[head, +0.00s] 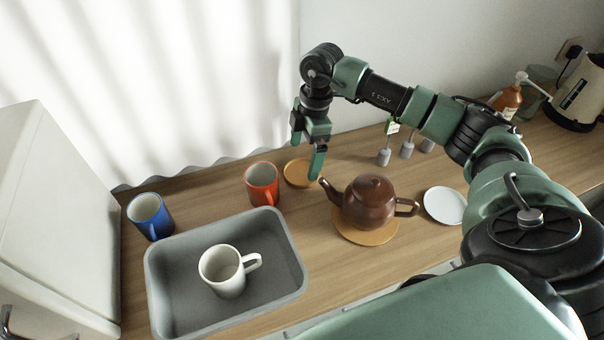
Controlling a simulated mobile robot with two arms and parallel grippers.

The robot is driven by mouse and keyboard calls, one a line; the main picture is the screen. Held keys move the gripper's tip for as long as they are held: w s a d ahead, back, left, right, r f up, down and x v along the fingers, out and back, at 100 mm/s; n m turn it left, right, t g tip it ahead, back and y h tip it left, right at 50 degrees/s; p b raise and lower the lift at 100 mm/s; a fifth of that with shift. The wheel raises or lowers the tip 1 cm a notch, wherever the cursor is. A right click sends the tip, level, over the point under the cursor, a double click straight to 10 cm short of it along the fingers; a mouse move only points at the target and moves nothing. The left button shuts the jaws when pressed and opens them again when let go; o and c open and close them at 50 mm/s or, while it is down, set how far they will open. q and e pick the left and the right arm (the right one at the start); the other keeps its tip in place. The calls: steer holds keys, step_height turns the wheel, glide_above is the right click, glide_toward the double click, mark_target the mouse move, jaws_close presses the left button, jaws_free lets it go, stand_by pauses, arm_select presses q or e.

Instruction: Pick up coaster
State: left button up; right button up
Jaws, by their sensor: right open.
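A small round wooden coaster (296,174) lies flat on the counter behind the teapot, just right of the red mug. My right gripper (308,152) points down above the coaster's right side. Its jaws are open, with nothing between them. One finger overlaps the coaster's right edge in the picture; I cannot tell whether it touches. A larger round wooden mat (366,238) lies under the brown teapot (370,202). My left gripper is not in view.
A red mug (262,184) stands left of the coaster. A grey tray (175,300) holds a white mug (224,272). A blue mug (150,216) stands behind the tray. A white saucer (445,205) is right of the teapot. Free counter shows between tray and teapot.

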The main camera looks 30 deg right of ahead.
mark_target(302, 173)
step_height(302, 173, down, 5)
steer(key=shift+w+r+p, duration=0.15)
steer(key=shift+r+p, duration=0.05)
steer(key=shift+p, duration=0.55)
steer(key=shift+f, duration=0.3)
steer(key=c, duration=1.1)
steer(key=shift+r, duration=0.1)
